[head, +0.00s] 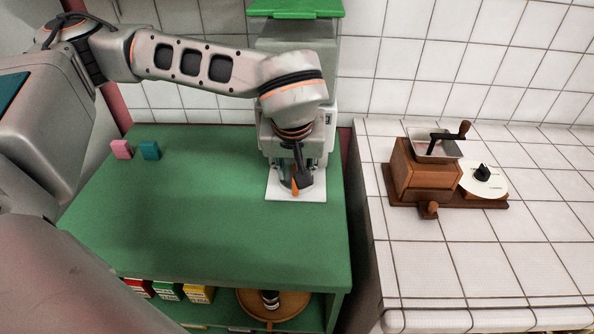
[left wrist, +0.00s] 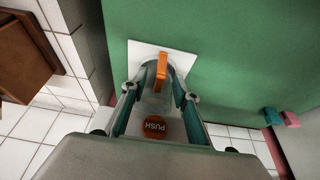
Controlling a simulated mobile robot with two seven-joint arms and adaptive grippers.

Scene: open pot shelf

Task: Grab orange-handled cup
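The orange-handled cup stands on a white square plate (head: 312,193) at the right side of the green counter. Its orange handle (head: 295,187) shows below my left gripper (head: 299,176) in the head view. In the left wrist view the orange handle (left wrist: 160,63) points away from the machine. Most of the cup body is hidden or hard to make out. My left gripper (left wrist: 160,88) has its fingers spread, one on either side of the cup area; I cannot tell whether they touch it. My right gripper is not in view.
A pale machine with a green top (head: 296,8) stands behind the cup; its orange PUSH button (left wrist: 154,127) shows. Pink (head: 121,149) and teal (head: 150,150) blocks sit back left. A wooden grinder (head: 420,172) is on the tiled counter. The green counter's middle (head: 200,215) is clear.

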